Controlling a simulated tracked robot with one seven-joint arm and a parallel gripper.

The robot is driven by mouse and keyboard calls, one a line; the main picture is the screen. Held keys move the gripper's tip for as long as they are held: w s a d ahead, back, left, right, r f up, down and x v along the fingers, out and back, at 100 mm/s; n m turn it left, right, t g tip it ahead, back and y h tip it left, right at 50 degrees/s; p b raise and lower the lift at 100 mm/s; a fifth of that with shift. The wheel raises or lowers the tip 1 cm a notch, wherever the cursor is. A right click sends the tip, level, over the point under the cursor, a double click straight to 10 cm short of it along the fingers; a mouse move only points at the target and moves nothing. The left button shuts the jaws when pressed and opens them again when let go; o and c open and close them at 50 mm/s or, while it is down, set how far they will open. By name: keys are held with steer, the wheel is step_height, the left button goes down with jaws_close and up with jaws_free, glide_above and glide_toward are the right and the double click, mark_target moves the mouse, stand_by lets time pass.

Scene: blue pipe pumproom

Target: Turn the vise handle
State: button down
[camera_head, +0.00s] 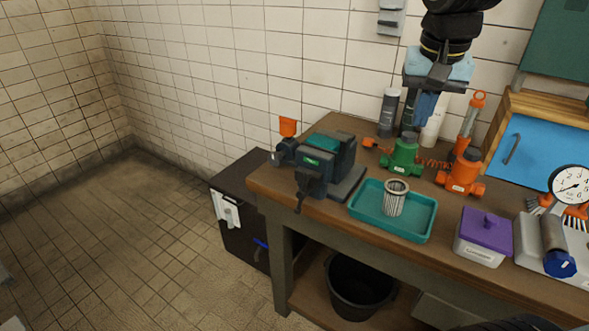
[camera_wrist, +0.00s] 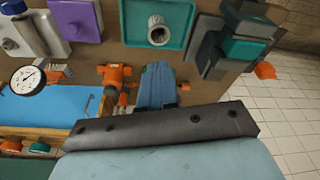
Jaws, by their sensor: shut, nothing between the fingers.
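The dark grey vise (camera_head: 318,165) with green parts stands at the left end of the workbench. An orange piece (camera_head: 287,127) sticks up at its left end, and a dark bar (camera_head: 299,200) hangs at its front; I cannot tell for sure which is the handle. In the wrist view the vise (camera_wrist: 240,45) is at upper right, with the orange piece (camera_wrist: 265,70) beside it. My gripper (camera_head: 413,122) hangs above the back of the bench, right of the vise and apart from it. Its blue fingers (camera_wrist: 155,85) are shut and empty.
A teal tray (camera_head: 420,227) with a metal mesh cylinder (camera_head: 395,197) lies right of the vise. Behind it stand a green valve (camera_head: 403,157), an orange valve (camera_head: 463,173) and bottles (camera_head: 388,112). A purple-lidded box (camera_head: 484,235) is further right. Open floor lies left of the bench.

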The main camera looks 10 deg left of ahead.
steer(key=w+a+f+m+g+h, duration=0.1)
steer(key=w+a+f, duration=0.15)
steer(key=a, duration=0.75)
steer(key=w+a+f+g+h, duration=0.1)
steer(key=a+f, duration=0.2)
steer(key=a, duration=0.7)
steer(key=w+a+f+m+g+h, duration=0.1)
steer(key=a+f, duration=0.1)
steer(key=a, duration=0.8)
glide_above(301, 190)
steer(key=a, duration=0.2)
steer(key=shift+w+d+f, duration=0.15)
steer(key=shift+f, duration=2.5)
steer(key=shift+w+d+f, duration=0.1)
steer(key=shift+f, duration=2.5)
steer(key=shift+s+a, duration=0.1)
